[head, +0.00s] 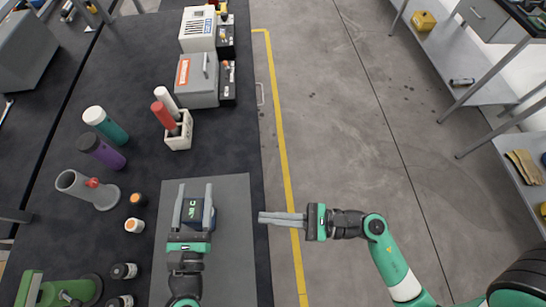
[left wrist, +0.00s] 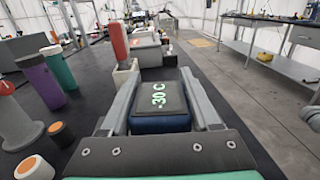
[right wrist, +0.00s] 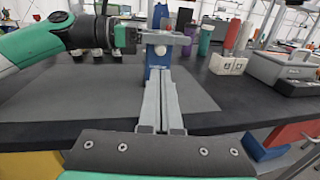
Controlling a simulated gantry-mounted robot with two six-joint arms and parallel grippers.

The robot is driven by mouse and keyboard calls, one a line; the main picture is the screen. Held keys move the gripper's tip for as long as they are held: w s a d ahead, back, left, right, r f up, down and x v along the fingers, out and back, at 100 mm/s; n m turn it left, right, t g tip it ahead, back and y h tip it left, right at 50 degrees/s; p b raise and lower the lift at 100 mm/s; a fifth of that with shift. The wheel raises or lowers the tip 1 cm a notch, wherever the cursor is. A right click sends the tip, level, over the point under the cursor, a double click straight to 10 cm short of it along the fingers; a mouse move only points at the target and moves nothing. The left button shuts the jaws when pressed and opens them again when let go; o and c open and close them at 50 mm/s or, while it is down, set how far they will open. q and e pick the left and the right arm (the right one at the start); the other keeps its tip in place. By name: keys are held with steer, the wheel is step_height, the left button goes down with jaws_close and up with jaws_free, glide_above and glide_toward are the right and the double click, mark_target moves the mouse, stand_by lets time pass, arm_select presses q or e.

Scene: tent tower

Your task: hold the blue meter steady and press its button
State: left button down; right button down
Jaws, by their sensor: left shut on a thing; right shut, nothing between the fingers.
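The blue meter (head: 194,212) stands on the grey mat (head: 234,196) near the table's edge. Its dark top face shows green characters reading about "-30 C" in the left wrist view (left wrist: 158,96). My left gripper (head: 194,190) is shut on the meter, one finger along each side. My right gripper (head: 263,218) is shut and empty, to the right of the meter and apart from it, its fingertips near the table edge and pointing at it. In the right wrist view the blue meter (right wrist: 159,22) rises beyond my closed fingers, partly covered by my left gripper.
Left of the mat stand a grey holder (head: 75,184), purple (head: 101,151) and teal (head: 106,125) cylinders and small orange-topped jars (head: 134,225). A white block with red and white markers (head: 179,133) and grey machines (head: 197,80) are farther back. Open floor lies right of the table.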

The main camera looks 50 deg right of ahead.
arm_select(q)
steer(key=shift+f, duration=0.35)
arm_select(e)
steer(key=shift+v, duration=1)
steer(key=shift+f, duration=0.1)
arm_select(q)
steer(key=shift+c, duration=0.2)
jaws_free()
steer(key=shift+s+r, duration=0.1)
arm_select(e)
steer(key=shift+s, duration=0.1)
